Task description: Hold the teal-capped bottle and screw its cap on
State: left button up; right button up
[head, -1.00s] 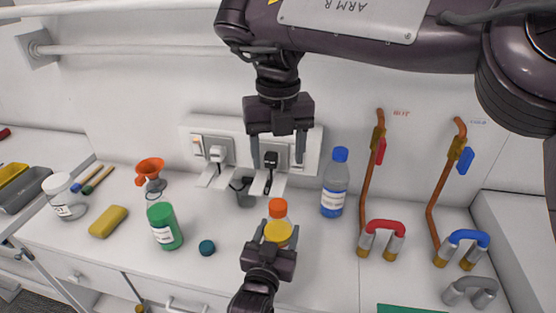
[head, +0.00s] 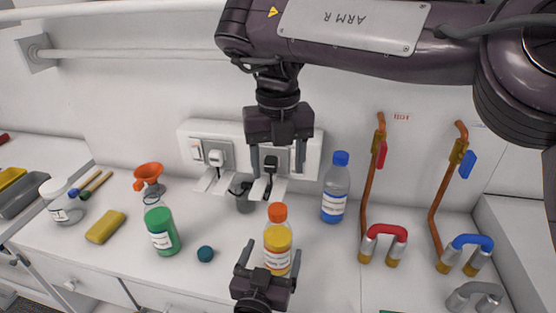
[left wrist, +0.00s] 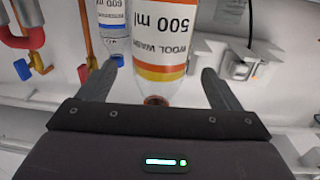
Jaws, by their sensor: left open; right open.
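A clear bottle of green liquid (head: 162,232) with a white label stands upright on the counter, its neck bare. A small dark teal cap (head: 206,254) lies on the counter to its right. My left gripper (head: 271,256) is open and empty, in front of an orange-capped bottle of yellow liquid (head: 278,240). In the left wrist view, a bottle labelled "WOOL WASH 500 ml" (left wrist: 165,50) shows upside down beyond the spread fingers; contact cannot be told. My right gripper (head: 278,162) is open and empty in the air before the wall sockets.
A blue-capped bottle (head: 335,190) stands behind and right of the yellow one. Copper pipes with red (head: 385,235) and blue (head: 470,242) handles are at the right.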

aim_at(158, 218)
jog(key=k+j, duration=0.2)
jog(key=k, duration=0.3)
jog(key=k+j, duration=0.2)
jog(key=k, duration=0.25)
